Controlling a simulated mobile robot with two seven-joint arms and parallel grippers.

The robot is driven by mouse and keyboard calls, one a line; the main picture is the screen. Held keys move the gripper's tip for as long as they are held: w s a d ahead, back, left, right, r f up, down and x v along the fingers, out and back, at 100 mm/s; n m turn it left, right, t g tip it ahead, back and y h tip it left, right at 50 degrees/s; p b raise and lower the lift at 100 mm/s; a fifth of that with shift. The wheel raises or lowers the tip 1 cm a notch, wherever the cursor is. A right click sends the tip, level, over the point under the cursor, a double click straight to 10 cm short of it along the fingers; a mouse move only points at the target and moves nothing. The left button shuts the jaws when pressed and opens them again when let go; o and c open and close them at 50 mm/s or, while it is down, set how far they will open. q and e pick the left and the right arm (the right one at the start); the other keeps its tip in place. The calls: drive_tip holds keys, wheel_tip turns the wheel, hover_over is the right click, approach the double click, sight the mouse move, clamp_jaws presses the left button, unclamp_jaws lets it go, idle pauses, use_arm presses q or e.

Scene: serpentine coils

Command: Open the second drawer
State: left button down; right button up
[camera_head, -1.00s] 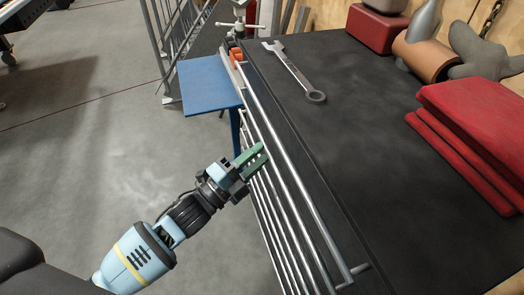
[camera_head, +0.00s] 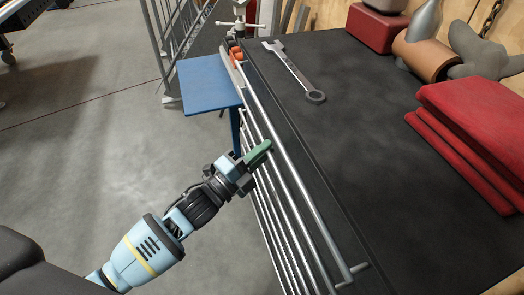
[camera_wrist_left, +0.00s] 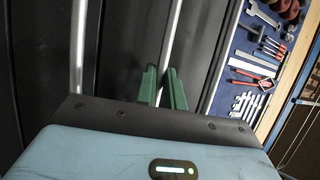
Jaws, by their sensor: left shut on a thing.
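The black workbench cabinet (camera_head: 345,120) has several long silver drawer handles stacked down its front. My left gripper (camera_head: 258,154), with green fingers, is at the upper handles, just below the top handle (camera_head: 296,184). In the left wrist view, the fingers (camera_wrist_left: 163,88) are closed around one silver handle bar (camera_wrist_left: 174,38). Another bar (camera_wrist_left: 78,50) runs parallel at left. The gripped bar looks like the second from the top, but the fingers hide part of it. The drawer fronts look flush. My right gripper is not in view.
A wrench (camera_head: 295,70) and red folded cloths (camera_head: 470,135) lie on the bench top. Grey floor (camera_head: 110,140) is clear at left. A tool board (camera_wrist_left: 262,65) shows in the wrist view.

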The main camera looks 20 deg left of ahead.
use_arm(q)
drive_tip(key=shift+s+a, duration=0.1)
drive_tip(key=shift+a, duration=0.05)
drive_tip(key=s+a+p, duration=0.1)
drive_tip(key=s+a, duration=0.6)
drive_tip(key=a, duration=0.4)
drive_tip(key=s+a+p, duration=0.2)
drive_tip(key=s+a, duration=0.5)
drive_tip(key=a, duration=0.3)
drive_tip(key=shift+s+a, duration=0.3)
drive_tip(key=shift+a, duration=0.05)
drive_tip(key=c, duration=1.5)
unclamp_jaws()
drive_tip(key=v, duration=0.7)
drive_tip(key=shift+s+a+b, duration=0.2)
drive_tip(key=shift+s+b, duration=0.1)
drive_tip(key=shift+b, duration=0.15)
